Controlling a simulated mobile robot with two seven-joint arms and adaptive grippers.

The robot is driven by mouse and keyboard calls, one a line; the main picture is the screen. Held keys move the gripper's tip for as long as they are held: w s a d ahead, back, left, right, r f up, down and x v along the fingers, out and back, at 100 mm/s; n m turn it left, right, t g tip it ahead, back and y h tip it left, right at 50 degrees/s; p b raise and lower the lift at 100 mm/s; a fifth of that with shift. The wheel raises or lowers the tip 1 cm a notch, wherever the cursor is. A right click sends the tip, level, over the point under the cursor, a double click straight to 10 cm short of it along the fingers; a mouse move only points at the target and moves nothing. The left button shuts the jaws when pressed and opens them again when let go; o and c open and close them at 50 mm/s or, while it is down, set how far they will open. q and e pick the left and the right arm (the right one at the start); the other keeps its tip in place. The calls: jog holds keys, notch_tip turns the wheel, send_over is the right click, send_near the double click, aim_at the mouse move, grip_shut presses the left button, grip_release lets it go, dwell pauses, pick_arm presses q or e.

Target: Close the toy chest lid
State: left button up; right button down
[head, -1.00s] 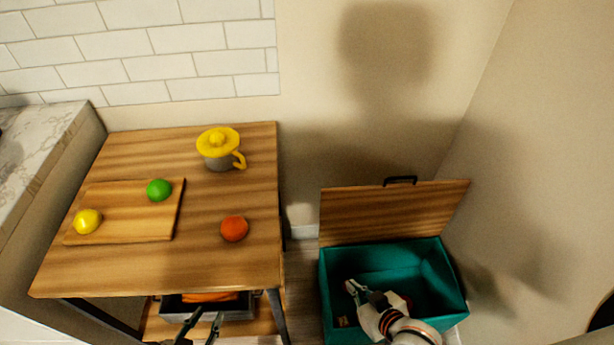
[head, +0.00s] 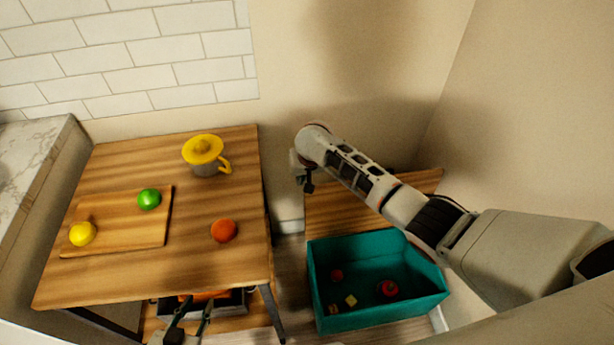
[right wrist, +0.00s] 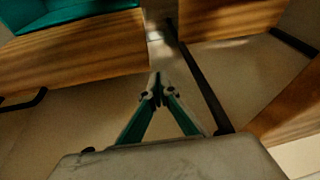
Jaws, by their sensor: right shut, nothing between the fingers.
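The toy chest (head: 325,320) is a teal bin at the lower right of the head view. Its wooden lid (head: 335,212) stands open at the back, partly hidden behind my right arm. In the right wrist view the lid (right wrist: 75,55) shows at upper left with its black handle (right wrist: 25,105), and the chest's teal lining (right wrist: 60,12) is beyond it. My right gripper (head: 308,186) is raised at the lid's left, near the wall. The right wrist view shows its fingertips (right wrist: 158,78) together and empty, apart from the lid. My left gripper (head: 198,302) is open and empty at the bottom.
Small toys (head: 388,288) lie inside the chest. The wall corner closes off the back and right.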

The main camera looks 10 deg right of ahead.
jog(key=w+d+r+h, duration=0.1)
jog(key=w+d+r, duration=0.15)
jog(key=r, duration=0.35)
jog(key=b+x, duration=0.7)
jog(key=x, duration=0.4)
jog(key=s+p, duration=0.3)
jog(key=shift+s+r+m+p, duration=0.3)
jog(key=shift+s+r+m, duration=0.1)
